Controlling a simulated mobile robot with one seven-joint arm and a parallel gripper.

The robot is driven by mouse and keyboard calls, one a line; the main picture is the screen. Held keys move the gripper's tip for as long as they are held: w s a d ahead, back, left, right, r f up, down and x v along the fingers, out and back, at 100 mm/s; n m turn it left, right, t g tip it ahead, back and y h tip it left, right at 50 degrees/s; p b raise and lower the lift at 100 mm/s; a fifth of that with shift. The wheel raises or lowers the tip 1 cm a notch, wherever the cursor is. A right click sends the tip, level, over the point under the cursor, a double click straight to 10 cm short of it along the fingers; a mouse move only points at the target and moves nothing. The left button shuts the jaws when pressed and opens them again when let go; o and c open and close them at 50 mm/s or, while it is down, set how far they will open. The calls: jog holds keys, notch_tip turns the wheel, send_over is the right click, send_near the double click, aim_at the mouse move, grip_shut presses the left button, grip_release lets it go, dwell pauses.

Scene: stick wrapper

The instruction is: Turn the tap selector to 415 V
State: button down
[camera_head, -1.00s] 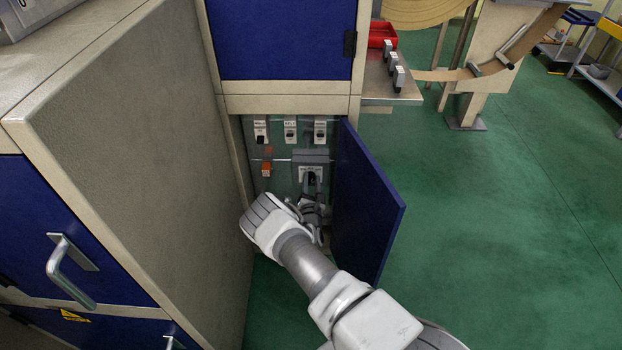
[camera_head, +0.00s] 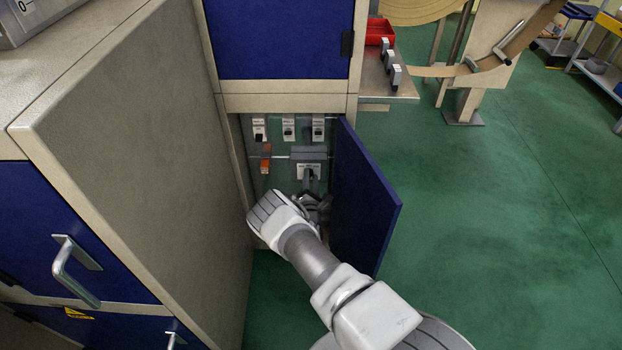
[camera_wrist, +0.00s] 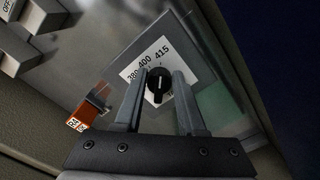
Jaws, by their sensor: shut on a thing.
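In the wrist view the white line points up the picture, roughly toward 415. My gripper (camera_wrist: 160,76) has one finger on each side of the knob and is shut on it. In the head view my gripper (camera_head: 307,193) is inside the low open cabinet, in front of the selector plate (camera_head: 308,168), and my arm hides the cabinet's lower part.
Several small switches (camera_head: 289,128) line the top of the panel. An orange-red part (camera_head: 266,160) sits left of the selector. The open blue door (camera_head: 365,205) stands close on the right; a beige cabinet side (camera_head: 140,150) is on the left. Green floor lies clear beyond the door.

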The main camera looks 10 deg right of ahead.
jog(key=shift+s+a+f, duration=0.1)
jog(key=shift+f, duration=0.05)
jog(key=c, duration=0.5)
grip_release()
jog(key=s+a+p, duration=0.3)
jog(key=s+p, duration=0.1)
jog(key=s, duration=1.3)
jog(key=shift+a+p, duration=0.15)
jog(key=shift+p, duration=0.25)
